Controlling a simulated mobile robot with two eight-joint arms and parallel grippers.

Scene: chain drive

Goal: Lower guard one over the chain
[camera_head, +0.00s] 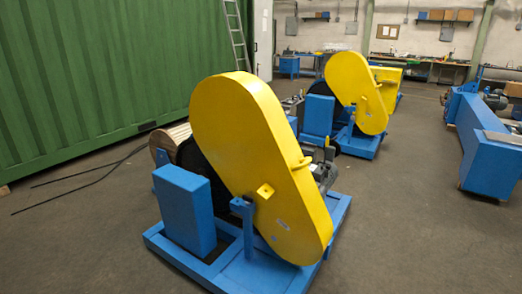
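A large yellow chain guard (235,150), rounded at both ends, stands tilted on the nearer blue machine frame (190,262), its upper end to the left and its lower end to the front right. It has a small handle and a square boss on its face. A second yellow guard (357,92) of similar shape is on another machine behind. No label shows which is guard one. No chain is visible; the guard faces hide what lies behind them. Neither of my grippers is in view.
A blue box (184,208) and a cable drum (171,138) are beside the nearer guard. Black cables (85,170) lie on the floor at left, before a green container (85,75). A long blue beam (487,150) stands at right. The floor between is clear.

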